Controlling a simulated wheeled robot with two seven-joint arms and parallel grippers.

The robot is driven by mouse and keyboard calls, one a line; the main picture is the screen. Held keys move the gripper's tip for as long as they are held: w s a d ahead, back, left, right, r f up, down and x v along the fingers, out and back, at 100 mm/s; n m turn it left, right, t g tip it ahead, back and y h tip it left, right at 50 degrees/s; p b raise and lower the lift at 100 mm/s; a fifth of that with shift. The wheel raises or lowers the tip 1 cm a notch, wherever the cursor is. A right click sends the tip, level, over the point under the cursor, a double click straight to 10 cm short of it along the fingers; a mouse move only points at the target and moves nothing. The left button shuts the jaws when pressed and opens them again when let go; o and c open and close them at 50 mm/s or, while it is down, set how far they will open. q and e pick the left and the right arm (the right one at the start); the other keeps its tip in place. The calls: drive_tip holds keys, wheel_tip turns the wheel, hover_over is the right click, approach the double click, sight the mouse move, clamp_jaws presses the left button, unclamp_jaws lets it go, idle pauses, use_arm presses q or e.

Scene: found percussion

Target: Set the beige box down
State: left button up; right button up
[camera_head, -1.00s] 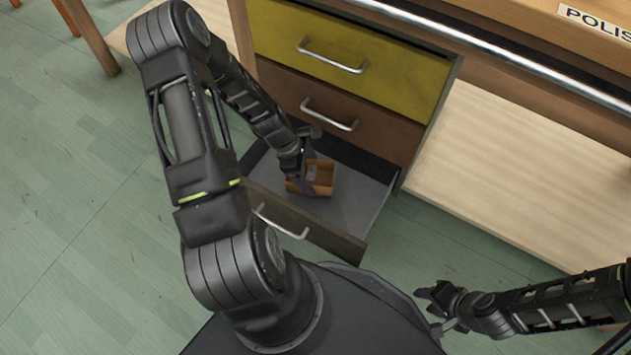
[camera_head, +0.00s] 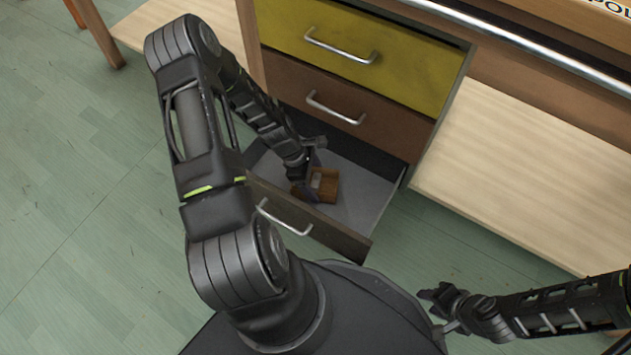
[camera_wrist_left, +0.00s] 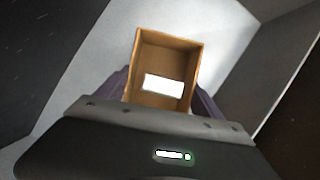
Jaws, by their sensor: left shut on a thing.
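The beige box (camera_head: 325,187) is a small open-topped box, brown-orange in this light, in the open bottom drawer (camera_head: 358,193). In the left wrist view the box (camera_wrist_left: 150,52) shows a pale rectangle inside. My left gripper (camera_head: 310,180) reaches down into the drawer and is shut on the box; in the left wrist view its fingers (camera_wrist_left: 163,95) lie on both sides of the box. I cannot tell whether the box's underside touches the drawer floor. My right gripper (camera_head: 432,297) is away at the lower right, its jaw state unclear.
The drawer's front panel (camera_head: 320,232) with a metal handle (camera_head: 284,219) stands between the box and my base. A closed brown drawer (camera_head: 345,115) and a closed yellow drawer (camera_head: 370,55) are above. Bare grey drawer floor lies right of the box.

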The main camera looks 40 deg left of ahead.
use_arm(q)
drive_tip(key=shift+f, duration=0.1)
drive_tip(key=o, duration=1.5)
drive_tip(key=shift+c, duration=0.2)
drive_tip(key=shift+r, duration=0.3)
drive_tip(key=p+v, duration=0.4)
drive_tip(key=v, duration=0.7)
drive_tip(key=shift+a+r+p, duration=0.2)
drive_tip(key=shift+r+p, duration=0.1)
drive_tip(key=shift+p, duration=0.1)
